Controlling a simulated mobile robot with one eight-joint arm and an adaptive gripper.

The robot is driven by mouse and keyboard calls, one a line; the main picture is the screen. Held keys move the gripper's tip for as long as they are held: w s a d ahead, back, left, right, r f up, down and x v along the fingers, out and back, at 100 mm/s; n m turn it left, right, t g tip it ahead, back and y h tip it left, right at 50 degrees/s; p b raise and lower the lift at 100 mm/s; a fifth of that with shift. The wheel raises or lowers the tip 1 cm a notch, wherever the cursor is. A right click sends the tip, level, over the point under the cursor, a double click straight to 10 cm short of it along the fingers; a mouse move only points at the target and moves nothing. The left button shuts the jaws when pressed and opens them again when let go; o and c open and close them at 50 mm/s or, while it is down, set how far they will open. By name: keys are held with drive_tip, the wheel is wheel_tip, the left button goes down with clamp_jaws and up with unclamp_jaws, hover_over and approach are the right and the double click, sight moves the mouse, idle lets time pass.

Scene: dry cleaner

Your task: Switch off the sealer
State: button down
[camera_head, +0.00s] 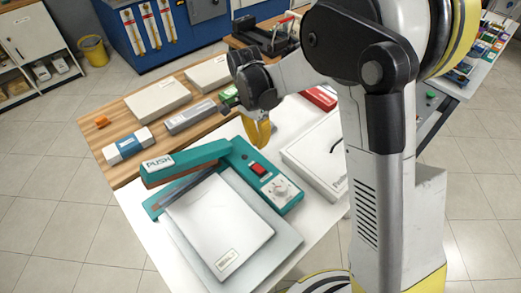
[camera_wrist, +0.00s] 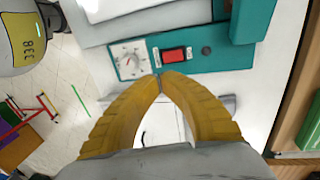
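The teal sealer (camera_head: 215,160) lies on the white part of the table, with its long arm marked PUSH raised at the left. Its red rocker switch (camera_head: 258,169) is beside a white round dial (camera_head: 283,191). In the wrist view, the red switch (camera_wrist: 174,55) and dial (camera_wrist: 130,58) show just beyond my fingertips. My gripper (camera_wrist: 162,77) has its yellow fingers meeting at the tips, with nothing between them. In the head view, my gripper (camera_head: 259,143) hangs above the table just behind the switch. I cannot tell whether it touches the sealer.
A white packet (camera_head: 218,222) lies on the sealer's grey plate. A white flat case (camera_head: 318,155) is to the right, partly hidden by my arm. Several boxes, including a cream one (camera_head: 157,98), lie on the wooden part behind. A green box (camera_wrist: 310,140) is at right in the wrist view.

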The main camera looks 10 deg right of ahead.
sight(264, 175)
drive_tip(key=f+b, duration=0.1)
drive_tip(key=f, duration=0.3)
drive_tip(key=s+d+f+b, duration=0.1)
drive_tip(key=f, duration=0.3)
drive_tip(key=f+b, duration=0.1)
drive_tip(key=f, duration=0.3)
drive_tip(key=shift+s+d, duration=0.15)
drive_tip(key=shift+s, duration=0.25)
drive_tip(key=shift+s+d+f+t+y+b, duration=0.15)
drive_tip(key=shift+f+t+b, duration=0.1)
drive_tip(key=shift+f+b, duration=0.25)
drive_tip(key=shift+s+f+t+y+b, duration=0.15)
drive_tip(key=shift+f+t+b, duration=0.1)
drive_tip(key=shift+b, duration=0.3)
drive_tip(key=shift+r, duration=0.2)
drive_tip(key=shift+w, duration=0.2)
drive_tip(key=shift+r+p, duration=0.55)
drive_tip(key=shift+r, duration=0.25)
